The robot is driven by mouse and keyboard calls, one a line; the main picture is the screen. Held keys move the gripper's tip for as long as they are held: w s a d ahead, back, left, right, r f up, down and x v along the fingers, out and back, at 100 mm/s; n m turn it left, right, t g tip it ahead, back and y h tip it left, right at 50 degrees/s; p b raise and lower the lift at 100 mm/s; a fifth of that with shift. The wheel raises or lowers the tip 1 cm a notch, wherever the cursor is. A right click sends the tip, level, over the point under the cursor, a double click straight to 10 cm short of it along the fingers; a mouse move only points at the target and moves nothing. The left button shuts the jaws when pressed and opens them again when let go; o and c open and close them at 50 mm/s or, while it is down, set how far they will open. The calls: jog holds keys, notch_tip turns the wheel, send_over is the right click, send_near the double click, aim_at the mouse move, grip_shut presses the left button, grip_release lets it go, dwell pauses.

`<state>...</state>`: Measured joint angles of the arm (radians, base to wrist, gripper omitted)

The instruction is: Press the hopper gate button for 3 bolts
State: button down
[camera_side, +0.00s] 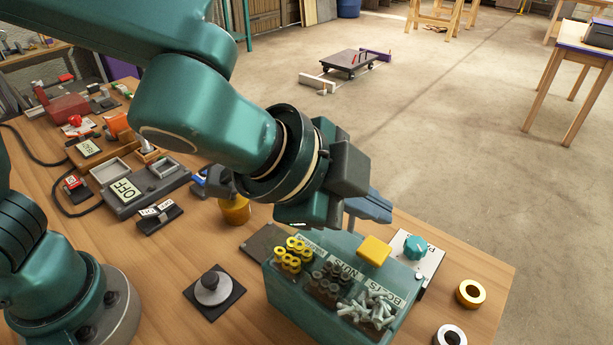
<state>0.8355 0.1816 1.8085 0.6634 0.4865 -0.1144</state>
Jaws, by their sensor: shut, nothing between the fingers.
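The teal hopper box (290,303) stands at the front right of the wooden bench. Its open top has compartments holding yellow ring-like parts (294,252), dark nuts (328,284) and silver bolts (372,309). The labels for nuts and bolts show; the label by the yellow parts is partly hidden. A yellow square button (374,250) sits on the box's back right part. A teal knob (415,247) stands on a white plate beside it.
A dark square base with a grey knob (212,287) lies left of the box. A yellow jar (235,210) stands behind it. Two rolls (470,293) (449,336) lie at the right edge.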

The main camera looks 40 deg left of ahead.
aim_at(377, 245)
jog(key=shift+f, duration=1.6)
dwell(0.8)
jog(key=shift+f, duration=0.4)
jog(key=shift+f, duration=0.8)
dwell(0.7)
jog(key=shift+r, duration=1.25)
jog(key=shift+r, duration=0.1)
jog(key=shift+r, duration=2.4)
